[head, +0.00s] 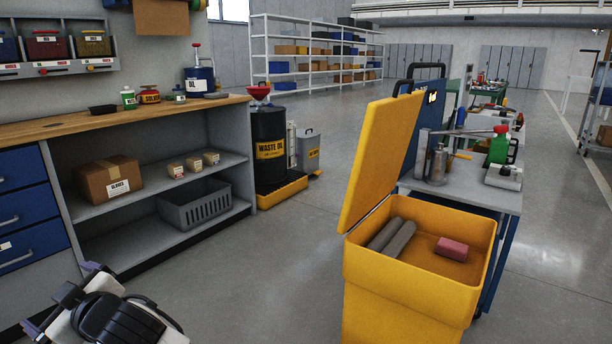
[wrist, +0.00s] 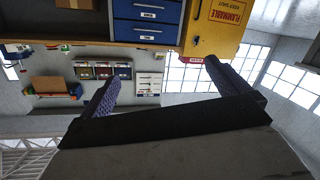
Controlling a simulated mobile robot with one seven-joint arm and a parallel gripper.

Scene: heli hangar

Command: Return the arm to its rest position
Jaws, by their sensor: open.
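My gripper (wrist: 163,85) shows in the wrist view with its two purple-grey textured fingers spread wide apart. Nothing is between them. In the head view my arm's end is at the bottom left corner, low in front of the workbench, with part of it cut off by the frame. The gripper touches nothing that I can see.
The wooden-topped workbench (head: 130,119) with open shelves stands at left. A yellow bin (head: 412,296) with its lid up stands at right, beside a grey cart (head: 476,193). A waste oil drum (head: 269,135) stands behind. Floor between bench and bin is clear.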

